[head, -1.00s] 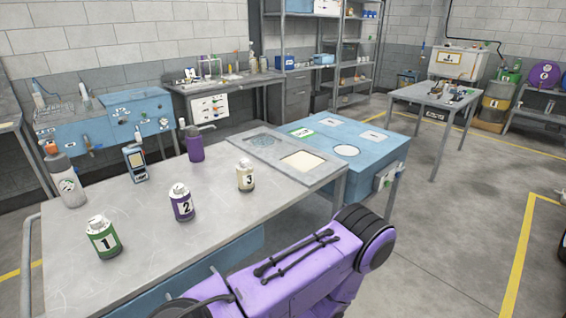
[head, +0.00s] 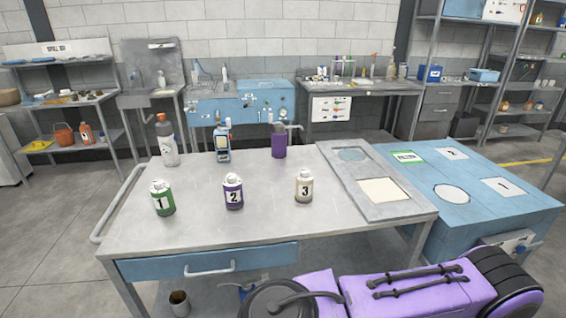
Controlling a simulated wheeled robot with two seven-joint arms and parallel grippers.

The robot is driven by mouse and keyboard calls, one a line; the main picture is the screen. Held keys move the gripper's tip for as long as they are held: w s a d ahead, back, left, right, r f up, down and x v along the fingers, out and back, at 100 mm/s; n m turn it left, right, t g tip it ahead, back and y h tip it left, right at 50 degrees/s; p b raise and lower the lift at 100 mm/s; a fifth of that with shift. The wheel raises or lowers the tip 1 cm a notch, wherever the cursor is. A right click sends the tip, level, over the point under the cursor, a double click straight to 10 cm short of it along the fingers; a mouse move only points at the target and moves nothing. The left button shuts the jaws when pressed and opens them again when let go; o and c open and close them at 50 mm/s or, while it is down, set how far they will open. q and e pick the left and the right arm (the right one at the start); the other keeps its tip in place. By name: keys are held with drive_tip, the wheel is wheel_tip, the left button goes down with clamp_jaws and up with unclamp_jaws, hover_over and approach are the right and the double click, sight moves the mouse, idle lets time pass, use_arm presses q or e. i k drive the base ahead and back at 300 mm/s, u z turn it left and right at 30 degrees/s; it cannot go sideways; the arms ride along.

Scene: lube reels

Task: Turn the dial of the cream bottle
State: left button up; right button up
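The cream bottle (head: 304,190) carries a black 3 on a white label and has a pale top. It stands upright on the grey workbench (head: 270,225), right of the middle. Its dial is too small to make out. A purple bottle marked 2 (head: 233,193) and a green bottle marked 1 (head: 162,199) stand in a row to its left. Neither of my grippers shows in the head view.
The bench front is clear.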

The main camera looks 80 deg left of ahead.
sight(304, 172)
drive_tip(key=u, duration=2.25)
